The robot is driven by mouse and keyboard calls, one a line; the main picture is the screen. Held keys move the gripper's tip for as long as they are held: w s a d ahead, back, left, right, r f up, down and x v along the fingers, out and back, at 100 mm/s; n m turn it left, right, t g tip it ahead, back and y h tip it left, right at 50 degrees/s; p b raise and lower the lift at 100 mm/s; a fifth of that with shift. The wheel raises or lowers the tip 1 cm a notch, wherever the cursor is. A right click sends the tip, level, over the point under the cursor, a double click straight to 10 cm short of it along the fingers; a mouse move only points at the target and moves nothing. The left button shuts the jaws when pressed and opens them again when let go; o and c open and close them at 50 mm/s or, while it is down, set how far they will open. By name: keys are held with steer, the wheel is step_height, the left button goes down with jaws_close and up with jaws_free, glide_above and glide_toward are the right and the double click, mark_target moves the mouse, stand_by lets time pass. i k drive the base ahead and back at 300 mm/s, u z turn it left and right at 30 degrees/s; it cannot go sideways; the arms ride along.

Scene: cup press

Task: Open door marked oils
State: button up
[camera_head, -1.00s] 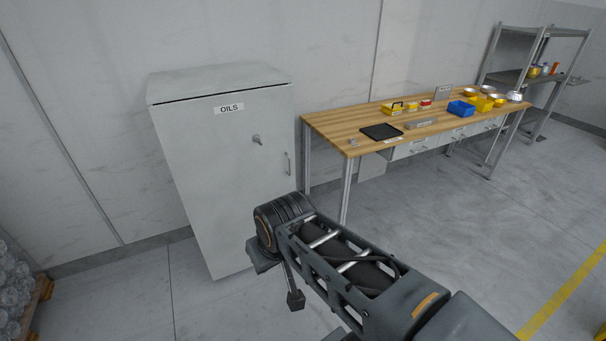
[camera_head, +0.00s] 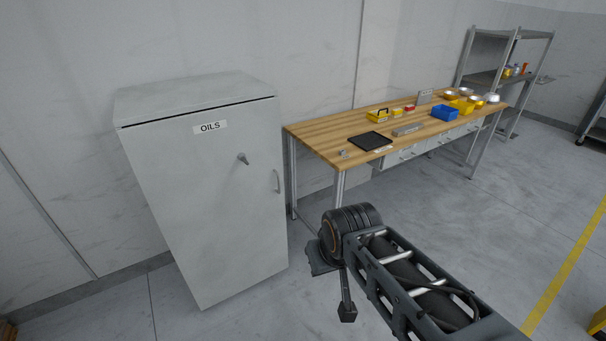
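A tall grey cabinet (camera_head: 205,215) stands against the wall at the left, its shut door carrying a white label marked OILS (camera_head: 210,127). A small knob or key latch (camera_head: 243,159) sticks out of the upper right part of the door. A vertical bar handle (camera_head: 277,181) is on the door near its right edge. My arm reaches in from the lower right. Its end, with my gripper (camera_head: 347,312), hangs low over the floor, right of the cabinet and apart from it. Only a small dark end part shows, and the fingers cannot be made out.
A wooden workbench (camera_head: 320,133) stands just right of the cabinet, with a black tray (camera_head: 369,141), a blue bin (camera_head: 445,112) and yellow bins on it. A metal shelf (camera_head: 490,78) stands at the back right. The floor (camera_head: 430,215) before the bench is clear.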

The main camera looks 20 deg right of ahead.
mark_target(222, 218)
steer(key=u, duration=0.05)
steer(key=i, duration=0.85)
steer(key=u, duration=0.7)
